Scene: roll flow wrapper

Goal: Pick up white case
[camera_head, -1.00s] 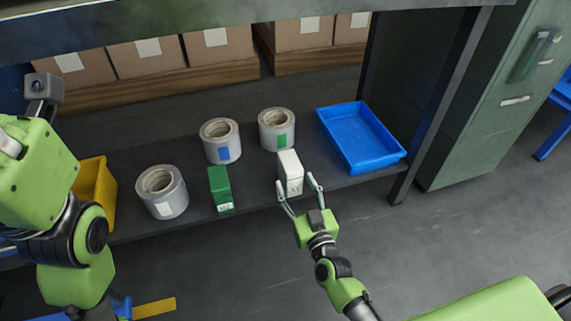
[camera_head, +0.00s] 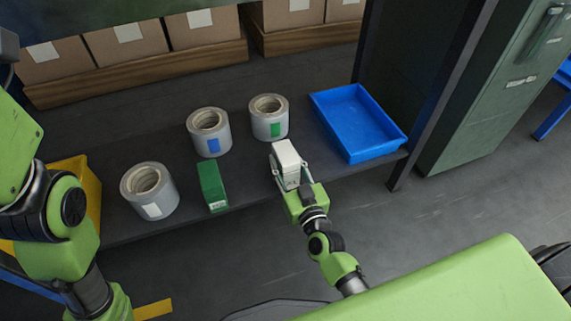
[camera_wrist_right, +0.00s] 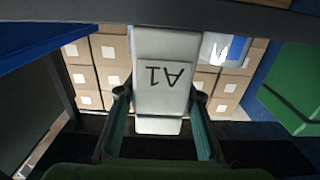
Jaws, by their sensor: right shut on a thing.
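The white case (camera_head: 286,160) stands near the front edge of the dark shelf, slightly tilted in the head view. My right gripper (camera_head: 292,181) is shut on it, one finger on each side. In the right wrist view the white case (camera_wrist_right: 165,75) shows its face marked A1, upside down, between the two fingers of my right gripper (camera_wrist_right: 160,128). I cannot tell whether its base is off the shelf. My left arm shows at the left edge of the head view, but its gripper is not in view.
A green case (camera_head: 212,185) stands left of the white case. Three tape rolls, one a green-labelled roll (camera_head: 269,118), stand around and behind. A blue tray (camera_head: 358,120) is to the right and a yellow bin (camera_head: 88,190) to the left. A shelf post (camera_head: 398,170) stands at right.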

